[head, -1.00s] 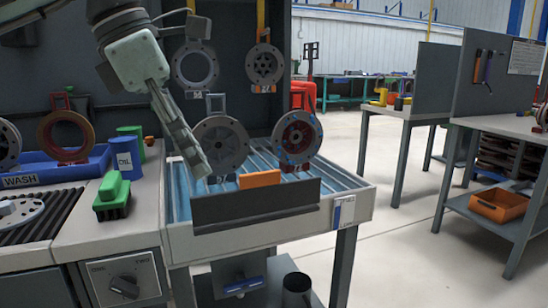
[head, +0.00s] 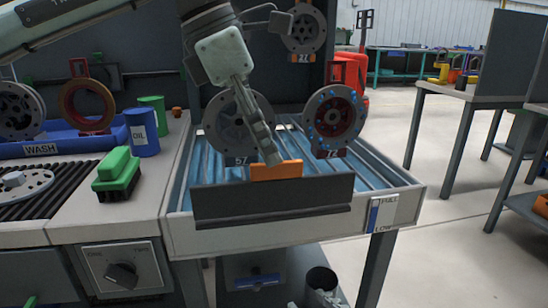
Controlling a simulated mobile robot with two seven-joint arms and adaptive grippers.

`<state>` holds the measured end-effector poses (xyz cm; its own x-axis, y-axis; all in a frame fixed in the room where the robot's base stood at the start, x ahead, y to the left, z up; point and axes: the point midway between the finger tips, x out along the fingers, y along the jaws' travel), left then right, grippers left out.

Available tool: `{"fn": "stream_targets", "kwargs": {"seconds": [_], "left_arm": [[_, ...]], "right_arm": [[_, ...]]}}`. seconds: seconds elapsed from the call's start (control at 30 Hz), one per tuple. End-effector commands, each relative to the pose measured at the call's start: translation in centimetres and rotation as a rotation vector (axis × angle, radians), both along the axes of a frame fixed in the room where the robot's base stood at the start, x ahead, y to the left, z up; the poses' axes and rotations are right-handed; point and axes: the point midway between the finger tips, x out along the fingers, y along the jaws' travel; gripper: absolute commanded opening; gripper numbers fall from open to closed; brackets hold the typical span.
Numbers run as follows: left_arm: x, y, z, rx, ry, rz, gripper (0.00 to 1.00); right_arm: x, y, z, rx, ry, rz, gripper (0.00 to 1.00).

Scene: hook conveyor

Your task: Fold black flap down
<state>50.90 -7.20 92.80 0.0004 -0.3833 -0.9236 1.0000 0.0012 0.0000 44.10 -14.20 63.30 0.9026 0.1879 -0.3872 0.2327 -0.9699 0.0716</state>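The black flap (head: 272,203) stands upright along the front edge of the blue-lined tray (head: 196,240). An orange block (head: 277,171) shows just behind its top edge. My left gripper (head: 270,157) points down over the tray, its tips close to the orange block and above the flap's top edge. Its fingers look closed together, with nothing visible between them. I cannot tell whether the tips touch the block. Grey finger-like parts at the bottom edge look like my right gripper (head: 325,298), mostly out of frame.
Two round flanges hang over the tray, a grey one (head: 225,125) and a red-centred one (head: 333,117).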

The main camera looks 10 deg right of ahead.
Motion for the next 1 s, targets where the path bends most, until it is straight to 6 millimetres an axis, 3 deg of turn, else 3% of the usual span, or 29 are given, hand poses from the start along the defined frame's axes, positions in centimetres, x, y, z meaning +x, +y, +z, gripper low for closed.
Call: {"fn": "stream_targets", "kwargs": {"seconds": [0.2,0.53,0.77,1.0], "left_arm": [[0.0,-1.0,-2.4,0.001,0.001,-0.001,0.29],[0.0,-1.2,-2.8,0.001,0.000,-0.001,0.29],[0.0,-1.2,-2.8,0.001,0.000,-0.001,0.02],[0.0,-1.2,-2.8,0.001,0.000,-0.001,0.00]], "right_arm": [[0.3,0.6,0.8,0.018,-0.043,0.010,0.40],[0.3,0.7,1.0,0.021,-0.051,0.012,0.40],[0.3,0.7,1.0,0.021,-0.051,0.012,0.40],[0.3,0.7,1.0,0.021,-0.051,0.012,0.40]]}}
